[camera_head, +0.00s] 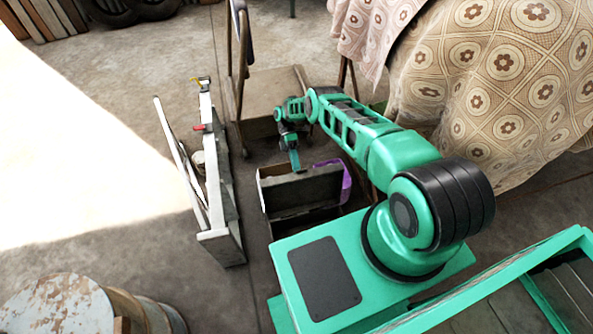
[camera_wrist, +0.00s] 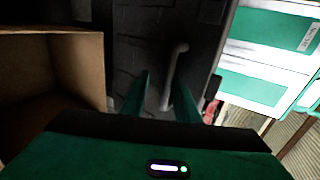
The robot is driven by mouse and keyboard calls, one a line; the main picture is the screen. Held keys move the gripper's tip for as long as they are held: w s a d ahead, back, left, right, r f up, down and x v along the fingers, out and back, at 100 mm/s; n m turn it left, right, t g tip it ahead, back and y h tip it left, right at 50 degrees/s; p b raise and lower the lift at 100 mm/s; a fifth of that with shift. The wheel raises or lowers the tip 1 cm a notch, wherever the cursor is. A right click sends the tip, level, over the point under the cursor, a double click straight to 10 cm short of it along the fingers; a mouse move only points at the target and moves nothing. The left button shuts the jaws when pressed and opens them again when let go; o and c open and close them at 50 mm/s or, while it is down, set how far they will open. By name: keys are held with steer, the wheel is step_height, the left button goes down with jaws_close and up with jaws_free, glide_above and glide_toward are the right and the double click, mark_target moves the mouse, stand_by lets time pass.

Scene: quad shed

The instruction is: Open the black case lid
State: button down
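The black case (camera_head: 300,190) stands on the floor beside my base in the head view, its dark panel facing my base. In the wrist view a dark surface (camera_wrist: 135,40), seemingly the case, carries a grey curved handle (camera_wrist: 174,75). My gripper (camera_head: 297,166) is at the case's upper edge in the head view. In the wrist view my gripper (camera_wrist: 163,85) has its two green fingers apart, with the handle between them, nearer the right finger. I cannot tell whether the fingers touch it. How far the lid stands open is unclear.
A long whitish open tray (camera_head: 222,190) stands left of the case. A purple object (camera_head: 346,182) lies at the case's right. A brown trolley (camera_head: 270,92) stands behind, and a cloth-covered piece (camera_head: 490,90) at the right. A brown box interior (camera_wrist: 50,75) fills the wrist view's left.

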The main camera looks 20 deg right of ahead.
mark_target(277, 180)
steer(key=shift+w+d, duration=0.1)
steer(key=shift+w, duration=0.5)
steer(key=c, duration=1.8)
jaws_free()
steer(key=shift+f, duration=0.15)
steer(key=shift+o, duration=0.2)
steer(key=shift+s, duration=0.1)
steer(key=s+a+r, duration=0.2)
steer(key=a+r, duration=0.1)
steer(key=s+a+r, duration=0.1)
steer(key=a+r, duration=0.2)
steer(key=r, duration=0.1)
steer(key=s+a+r, duration=0.2)
steer(key=a+r, duration=0.2)
steer(key=shift+s+a, duration=0.1)
steer(key=shift+s, duration=0.2)
